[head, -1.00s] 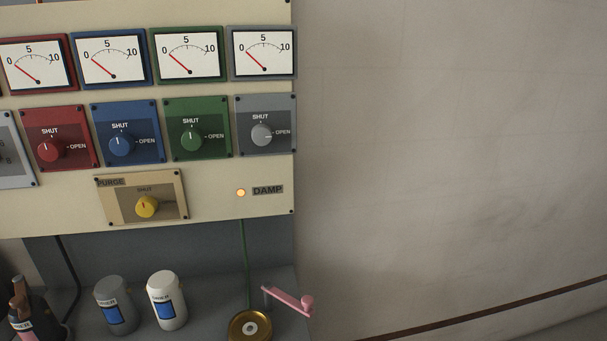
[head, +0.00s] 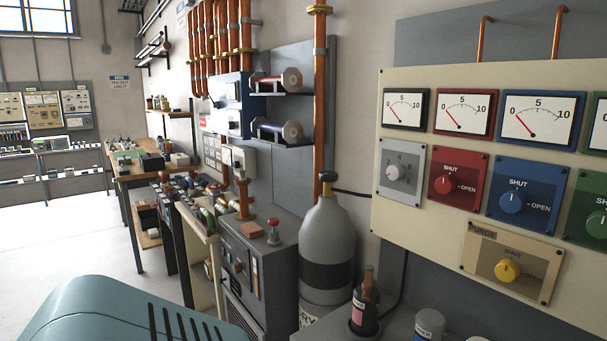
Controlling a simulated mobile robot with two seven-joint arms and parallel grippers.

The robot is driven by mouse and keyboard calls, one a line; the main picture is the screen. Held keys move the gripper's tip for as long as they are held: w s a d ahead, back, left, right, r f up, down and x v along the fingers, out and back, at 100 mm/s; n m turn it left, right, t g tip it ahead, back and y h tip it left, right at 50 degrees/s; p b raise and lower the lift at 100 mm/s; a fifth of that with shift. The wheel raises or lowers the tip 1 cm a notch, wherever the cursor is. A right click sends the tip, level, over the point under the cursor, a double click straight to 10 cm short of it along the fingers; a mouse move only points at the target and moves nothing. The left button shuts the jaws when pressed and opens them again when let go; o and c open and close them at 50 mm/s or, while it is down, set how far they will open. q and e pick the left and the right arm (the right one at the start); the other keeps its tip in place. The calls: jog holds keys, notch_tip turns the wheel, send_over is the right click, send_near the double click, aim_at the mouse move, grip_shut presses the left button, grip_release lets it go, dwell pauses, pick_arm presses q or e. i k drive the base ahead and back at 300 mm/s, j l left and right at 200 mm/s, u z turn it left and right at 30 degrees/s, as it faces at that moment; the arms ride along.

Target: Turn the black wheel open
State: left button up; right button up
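A small dark wheel (head: 327,177) sits on top of the brass valve (head: 327,190) at the neck of a grey gas cylinder (head: 328,227). The wheel is seen nearly edge-on and is too small to tell how far it is turned. The cylinder stands upright with a black band around it, between a grey cabinet and the cream control panel. Neither of my grippers shows in the head view.
The cream panel (head: 395,225) with gauges and SHUT/OPEN knobs is at the right. A dark bottle (head: 364,317) stands in front of the cylinder's right side. The grey cabinet (head: 283,262) is left of the cylinder. Open floor (head: 60,245) lies at the left.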

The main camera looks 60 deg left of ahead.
aim_at(328, 176)
jog(key=u, duration=0.45)
jog(key=j+u, duration=0.15)
jog(key=u, duration=0.7)
jog(key=j+u, duration=0.15)
jog(key=u, duration=0.25)
